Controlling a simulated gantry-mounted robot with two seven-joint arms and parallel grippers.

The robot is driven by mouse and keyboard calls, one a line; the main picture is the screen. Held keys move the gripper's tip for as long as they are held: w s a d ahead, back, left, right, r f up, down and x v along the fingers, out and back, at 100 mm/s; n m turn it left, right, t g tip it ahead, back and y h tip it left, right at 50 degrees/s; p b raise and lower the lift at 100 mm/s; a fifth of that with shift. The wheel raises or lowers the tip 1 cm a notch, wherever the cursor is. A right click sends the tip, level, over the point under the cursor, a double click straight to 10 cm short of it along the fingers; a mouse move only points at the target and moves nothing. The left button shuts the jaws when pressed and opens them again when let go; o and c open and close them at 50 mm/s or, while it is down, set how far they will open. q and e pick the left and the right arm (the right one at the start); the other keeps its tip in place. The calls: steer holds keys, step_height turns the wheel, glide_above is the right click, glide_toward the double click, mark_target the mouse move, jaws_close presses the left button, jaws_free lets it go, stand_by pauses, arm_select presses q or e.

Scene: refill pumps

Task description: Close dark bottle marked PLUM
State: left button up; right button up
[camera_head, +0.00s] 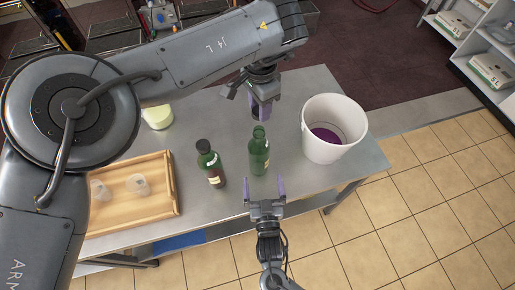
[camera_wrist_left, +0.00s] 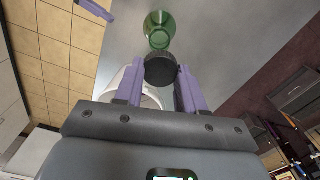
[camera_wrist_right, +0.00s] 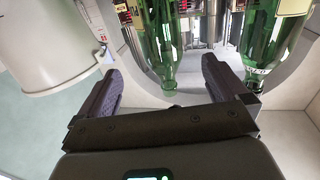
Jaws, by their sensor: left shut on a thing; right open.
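An open green bottle (camera_head: 259,158) stands upright on the table, its neck bare. My left gripper (camera_head: 261,108) is just above and behind it, shut on a black cap (camera_wrist_left: 160,69). In the left wrist view the cap is between the fingertips, with the green bottle (camera_wrist_left: 158,28) beyond it, apart. My right gripper (camera_head: 264,189) is open and empty in front of the bottle; in the right wrist view the bottle (camera_wrist_right: 161,45) is ahead between the fingers. A second green bottle (camera_head: 211,164) with a black cap stands to the left. I cannot read either label.
A white bucket (camera_head: 318,147) with purple contents stands to the right of the open bottle. A wooden tray (camera_head: 130,218) with two small clear cups is at the left. A pale green container (camera_head: 157,117) stands behind it. The table's front edge is close to my right gripper.

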mark_target(259, 151)
arm_select(q)
steer(key=shift+w+r, duration=0.1)
steer(key=shift+s, duration=0.2)
arm_select(e)
steer(key=shift+w+a, duration=0.25)
steer(key=shift+w, duration=1.75)
steer(key=shift+w+a, duration=0.2)
steer(key=shift+w, duration=1.75)
steer(key=shift+w+a, duration=0.25)
steer(key=shift+w, duration=1.75)
steer(key=c, duration=1.4)
arm_select(q)
steer(key=shift+f, duration=2.55)
steer(key=shift+f, duration=0.1)
steer(key=shift+f, duration=0.8)
steer(key=shift+f, duration=0.5)
